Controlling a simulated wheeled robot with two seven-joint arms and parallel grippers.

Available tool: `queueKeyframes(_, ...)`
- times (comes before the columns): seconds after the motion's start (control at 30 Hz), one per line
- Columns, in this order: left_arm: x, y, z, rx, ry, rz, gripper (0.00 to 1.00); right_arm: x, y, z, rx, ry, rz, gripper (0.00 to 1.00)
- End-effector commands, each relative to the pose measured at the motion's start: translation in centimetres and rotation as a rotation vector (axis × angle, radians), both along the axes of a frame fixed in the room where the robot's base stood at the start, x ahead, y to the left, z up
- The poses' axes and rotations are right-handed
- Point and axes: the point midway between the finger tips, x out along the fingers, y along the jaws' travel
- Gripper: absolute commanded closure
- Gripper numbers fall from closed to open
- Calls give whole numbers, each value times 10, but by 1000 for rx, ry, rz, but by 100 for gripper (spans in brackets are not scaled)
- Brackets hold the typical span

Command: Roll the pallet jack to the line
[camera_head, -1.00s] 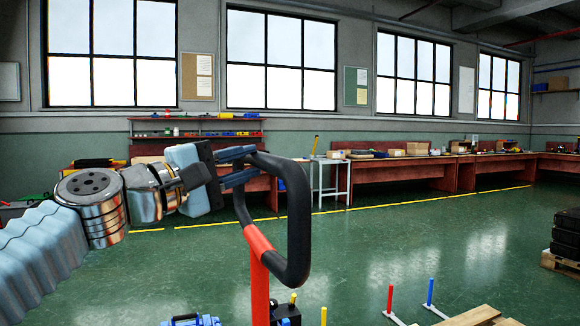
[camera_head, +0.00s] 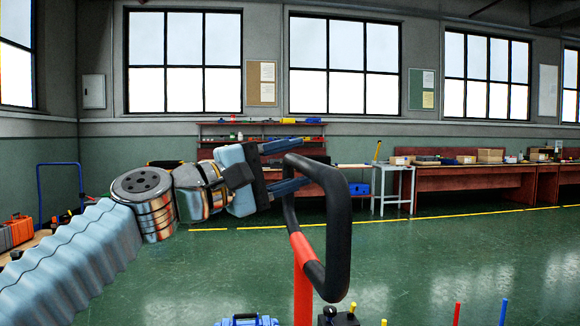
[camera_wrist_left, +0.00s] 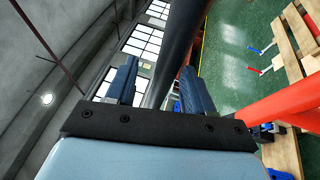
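The pallet jack's black loop handle (camera_head: 339,215) stands upright on a red post (camera_head: 303,285) in the head view; its lower body is mostly below the frame. My left gripper (camera_head: 286,166) is at the handle's upper left corner, its two blue fingers spread apart. In the left wrist view the black bar (camera_wrist_left: 178,45) runs between the open fingers (camera_wrist_left: 160,85), and the red post (camera_wrist_left: 285,105) slants at the right. I cannot tell if a finger touches the bar. A yellow floor line (camera_head: 470,215) runs along the benches. My right gripper is not in view.
Red workbenches (camera_head: 470,182) line the back wall, with a white side table (camera_head: 391,188) beside them. A blue case (camera_head: 246,321) is at the bottom edge. Green floor between is clear.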

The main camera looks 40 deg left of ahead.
Motion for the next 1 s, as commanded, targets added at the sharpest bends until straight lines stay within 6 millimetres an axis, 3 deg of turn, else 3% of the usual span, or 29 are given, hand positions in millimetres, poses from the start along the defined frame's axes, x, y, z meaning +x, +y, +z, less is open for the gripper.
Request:
queueKeyframes(0.27, -6, 3, -4, 1, 3, 2, 47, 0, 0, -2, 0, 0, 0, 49)
queueKeyframes(0.37, -21, 6, -7, 2, 1, 2, 47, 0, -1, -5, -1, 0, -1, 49)
queueKeyframes(0.7, -98, 27, -21, 2, 0, 2, 47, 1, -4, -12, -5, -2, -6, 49)
queueKeyframes(1.0, -129, 35, -27, 0, 2, 1, 47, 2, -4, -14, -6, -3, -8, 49)
